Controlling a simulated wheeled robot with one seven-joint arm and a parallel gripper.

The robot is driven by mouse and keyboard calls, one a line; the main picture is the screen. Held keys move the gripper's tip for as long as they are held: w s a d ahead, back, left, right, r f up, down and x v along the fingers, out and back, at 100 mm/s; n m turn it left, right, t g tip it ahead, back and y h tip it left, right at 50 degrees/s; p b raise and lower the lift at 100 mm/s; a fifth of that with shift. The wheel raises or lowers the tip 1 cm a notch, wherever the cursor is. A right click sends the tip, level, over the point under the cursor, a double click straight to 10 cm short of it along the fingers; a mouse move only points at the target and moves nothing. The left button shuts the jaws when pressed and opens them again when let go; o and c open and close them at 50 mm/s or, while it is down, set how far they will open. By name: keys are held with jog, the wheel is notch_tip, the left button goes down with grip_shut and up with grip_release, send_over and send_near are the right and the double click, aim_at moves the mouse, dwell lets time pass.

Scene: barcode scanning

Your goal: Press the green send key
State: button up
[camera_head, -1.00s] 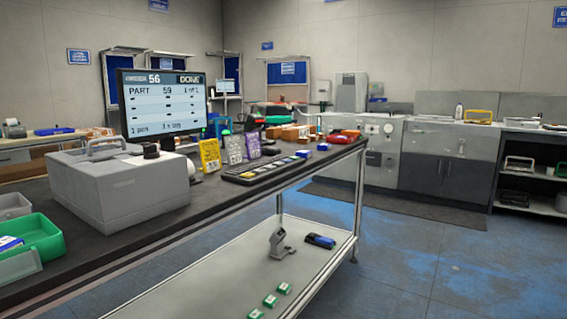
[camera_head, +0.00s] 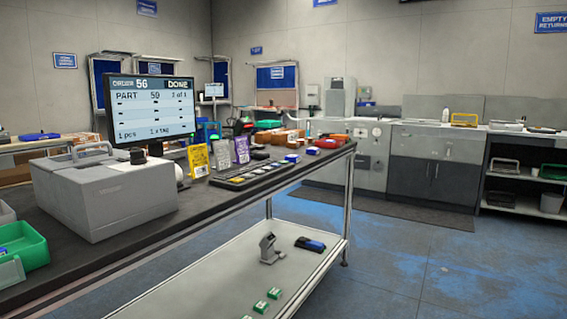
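A dark keypad strip (camera_head: 236,180) lies flat on the bench to the right of the monitor, near the bench's front edge. Its keys are small, with a yellowish one near the left end; I cannot make out which is the green send key. My gripper is not in view.
A large grey printer-like box (camera_head: 105,190) fills the bench's left part. Yellow, grey and purple cards (camera_head: 222,155) stand behind the keypad. A green bin (camera_head: 25,243) is at the far left. Small green-and-white pieces (camera_head: 275,292) lie on the lower shelf. Blue floor (camera_head: 440,265) is open at right.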

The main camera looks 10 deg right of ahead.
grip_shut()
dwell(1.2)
